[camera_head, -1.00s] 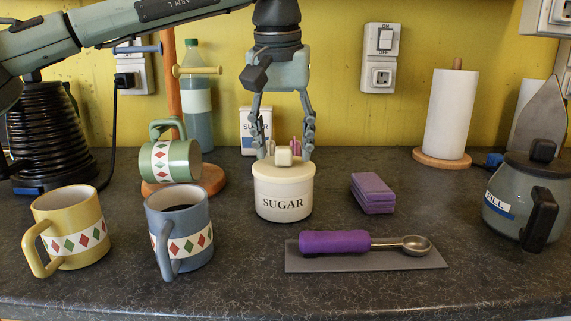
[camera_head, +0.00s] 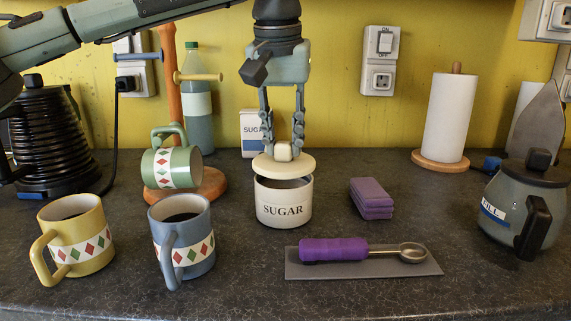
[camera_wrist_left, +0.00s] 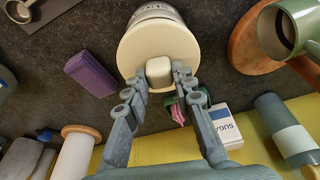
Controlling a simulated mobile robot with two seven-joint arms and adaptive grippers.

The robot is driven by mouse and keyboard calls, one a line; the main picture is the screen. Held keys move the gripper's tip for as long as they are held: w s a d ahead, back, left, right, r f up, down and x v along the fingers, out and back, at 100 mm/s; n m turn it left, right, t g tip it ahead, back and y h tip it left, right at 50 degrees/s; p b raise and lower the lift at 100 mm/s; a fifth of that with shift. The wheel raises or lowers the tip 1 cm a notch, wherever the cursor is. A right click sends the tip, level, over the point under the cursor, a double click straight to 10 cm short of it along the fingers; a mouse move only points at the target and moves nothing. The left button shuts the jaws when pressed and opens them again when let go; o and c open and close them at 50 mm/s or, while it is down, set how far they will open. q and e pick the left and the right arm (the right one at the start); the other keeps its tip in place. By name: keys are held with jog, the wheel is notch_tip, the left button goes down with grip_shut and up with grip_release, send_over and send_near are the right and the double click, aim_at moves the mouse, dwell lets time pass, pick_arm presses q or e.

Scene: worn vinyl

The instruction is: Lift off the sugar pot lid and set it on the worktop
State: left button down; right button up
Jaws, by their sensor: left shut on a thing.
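The cream sugar pot (camera_head: 284,203), marked SUGAR, stands upright on the dark worktop (camera_head: 245,275) with its mouth uncovered at the front. Its round cream lid (camera_head: 270,164) is held just above the pot's rim, a little to the left and back of it. My left gripper (camera_head: 283,150) is shut on the lid's square knob, pointing down. In the left wrist view the lid (camera_wrist_left: 140,48) covers most of the pot, and the fingertips (camera_wrist_left: 158,77) flank the knob. My right gripper is in no view.
A yellow mug (camera_head: 75,245) and a blue mug (camera_head: 183,245) stand front left. A green mug (camera_head: 170,167) hangs on a wooden stand. Purple sponges (camera_head: 371,199) and a grey mat (camera_head: 425,266) with a purple-handled scoop (camera_head: 335,249) lie right of the pot. Bare worktop lies between.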

aim_at(283, 143)
pick_arm(q)
jog(key=shift+r, duration=2.4)
